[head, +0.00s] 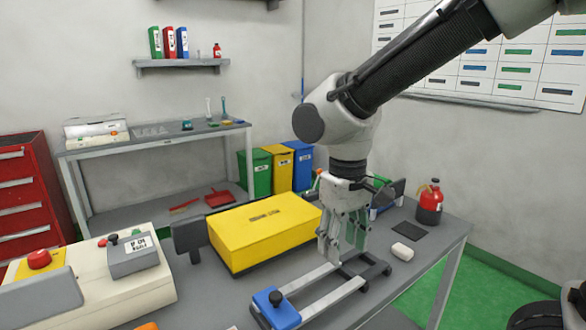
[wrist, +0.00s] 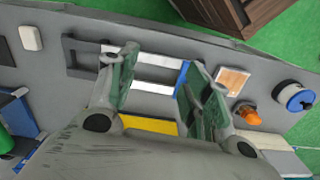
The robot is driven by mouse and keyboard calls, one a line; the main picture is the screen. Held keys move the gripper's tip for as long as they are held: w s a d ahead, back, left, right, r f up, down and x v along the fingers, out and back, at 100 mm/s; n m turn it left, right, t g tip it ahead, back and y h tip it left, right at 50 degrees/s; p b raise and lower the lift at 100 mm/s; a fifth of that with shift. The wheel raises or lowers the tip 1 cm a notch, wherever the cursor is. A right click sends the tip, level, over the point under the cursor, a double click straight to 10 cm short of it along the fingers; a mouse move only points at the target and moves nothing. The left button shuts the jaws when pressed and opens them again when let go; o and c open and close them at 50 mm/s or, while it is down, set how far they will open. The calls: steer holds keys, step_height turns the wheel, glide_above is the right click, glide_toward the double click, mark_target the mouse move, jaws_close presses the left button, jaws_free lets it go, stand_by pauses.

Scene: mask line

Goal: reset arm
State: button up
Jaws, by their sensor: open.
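My gripper (head: 343,243) points down over the grey workbench (head: 205,290), with my arm reaching in from the upper right in the head view. Its two fingers are apart with nothing between them; they also show in the wrist view (wrist: 160,85). A rail fixture (head: 330,302) with two light bars, a blue block with a black knob (head: 277,310) and a dark end piece lies below and in front of the gripper. I cannot tell from these frames how high the fingertips are above it.
A yellow box (head: 262,232) stands left of my gripper. A white block (head: 402,251), a dark pad (head: 409,231) and a red bottle (head: 430,204) are to the right. A cream machine (head: 120,290) with a red button stands at the left.

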steer(key=s+d+r+m+t, duration=0.1)
steer(key=s+d+r+m, duration=0.1)
steer(key=d, duration=0.7)
steer(key=s+d+r+m+t, duration=0.2)
steer(key=d+r, duration=0.1)
steer(key=d, duration=0.6)
steer(key=s+d+r+m+t, duration=0.1)
steer(key=s+d+r+m, duration=0.1)
steer(key=d, duration=0.7)
steer(key=shift+s+r+t, duration=0.3)
steer(key=shift+s+r, duration=0.05)
steer(key=shift+s, duration=0.25)
